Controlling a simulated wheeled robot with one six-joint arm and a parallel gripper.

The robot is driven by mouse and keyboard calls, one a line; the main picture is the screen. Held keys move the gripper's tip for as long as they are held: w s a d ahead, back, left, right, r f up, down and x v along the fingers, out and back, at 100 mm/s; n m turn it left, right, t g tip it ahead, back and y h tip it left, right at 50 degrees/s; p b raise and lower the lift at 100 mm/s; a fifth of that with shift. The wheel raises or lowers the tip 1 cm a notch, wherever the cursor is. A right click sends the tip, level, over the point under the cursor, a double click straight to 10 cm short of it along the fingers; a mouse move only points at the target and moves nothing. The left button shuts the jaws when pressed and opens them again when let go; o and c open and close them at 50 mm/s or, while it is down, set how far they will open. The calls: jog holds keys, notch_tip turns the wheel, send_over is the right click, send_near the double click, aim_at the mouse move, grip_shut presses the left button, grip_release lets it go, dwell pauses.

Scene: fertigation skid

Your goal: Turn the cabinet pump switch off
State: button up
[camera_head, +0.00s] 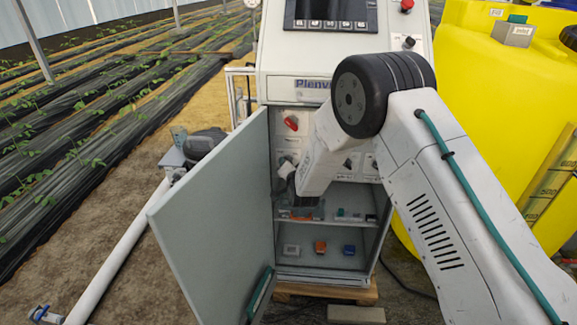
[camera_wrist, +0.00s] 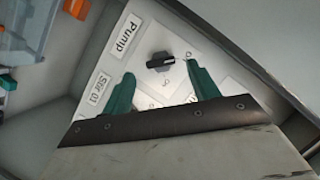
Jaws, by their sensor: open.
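The pump switch (camera_wrist: 160,62) is a small black rotary knob on a white panel in the wrist view, beside the label "Pump" (camera_wrist: 127,33). Its handle lies nearly level in the picture, at a slant to the label's lettering. My gripper (camera_wrist: 158,72) has two green fingers, open, one on each side of and below the knob in the picture. The knob shows clear of both fingers; I cannot tell the depth gap. In the head view the cabinet (camera_head: 284,235) stands open, and my arm hides much of its switch panel, including the pump switch.
The cabinet door (camera_head: 215,220) is swung open to the left. A red knob (camera_head: 291,123) sits on the upper panel. Below, shelves hold small items, including an orange one (camera_head: 320,247). A yellow tank (camera_head: 500,90) stands close at right. A "Stir 01" label (camera_wrist: 97,87) is beside the left finger.

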jog(key=v, duration=0.3)
jog(key=shift+s+d+r, duration=0.1)
jog(key=shift+s, duration=0.2)
jog(key=s+d+f+n+g+h, duration=0.15)
jog(key=s+f+n+g, duration=0.25)
jog(key=s+f+g, duration=0.4)
jog(key=s+d+r+g, duration=0.1)
jog(key=s+d+r, duration=0.8)
jog(key=s+r, duration=0.3)
jog(key=s+d+r+n+g+h, duration=0.1)
jog(key=s+d+r+g, duration=0.1)
jog(key=s+d+r, duration=0.8)
jog(key=s+d+r+n+g+h, duration=0.1)
jog(key=s+d+r, duration=0.9)
jog(key=s, duration=1)
notch_tip(320, 180, up, 4)
jog(key=shift+s+g, duration=0.4)
jog(key=shift+g, duration=0.1)
